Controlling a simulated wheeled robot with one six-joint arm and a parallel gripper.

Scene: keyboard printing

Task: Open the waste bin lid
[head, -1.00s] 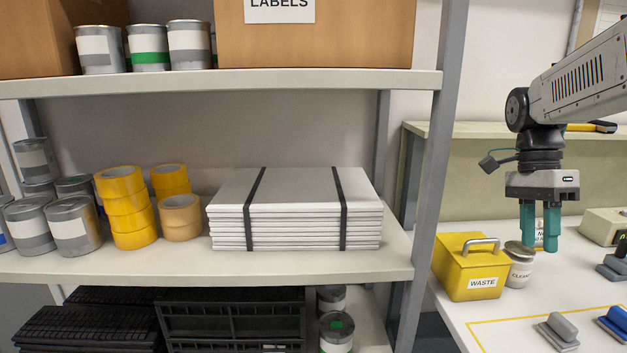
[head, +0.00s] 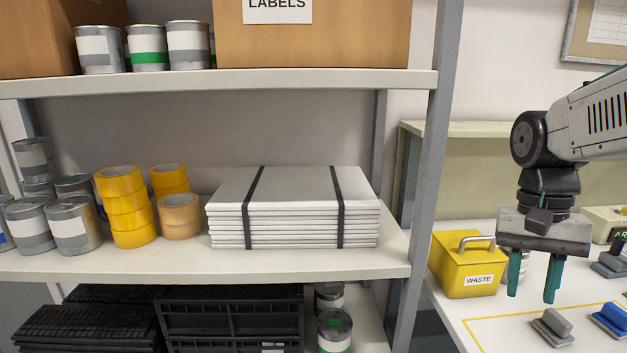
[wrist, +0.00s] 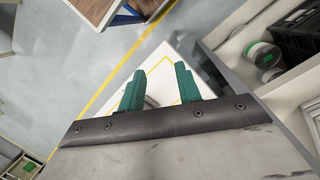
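The yellow waste bin (head: 463,270) stands on the white table, just right of the shelf, with a "WASTE" label on its front. Its lid (head: 462,246) is shut and carries a grey metal handle (head: 478,239). My gripper (head: 533,287) points down, to the right of the bin and apart from it. Its two green fingers are spread with nothing between them. They also show in the wrist view (wrist: 158,85), over the table; I cannot make out the bin there.
Grey (head: 552,327) and blue (head: 612,319) stamp-like blocks sit at the table's front right. A jar is mostly hidden behind my gripper. The shelf's grey post (head: 428,190) rises left of the bin. Yellow tape marks an area on the table (head: 500,335).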

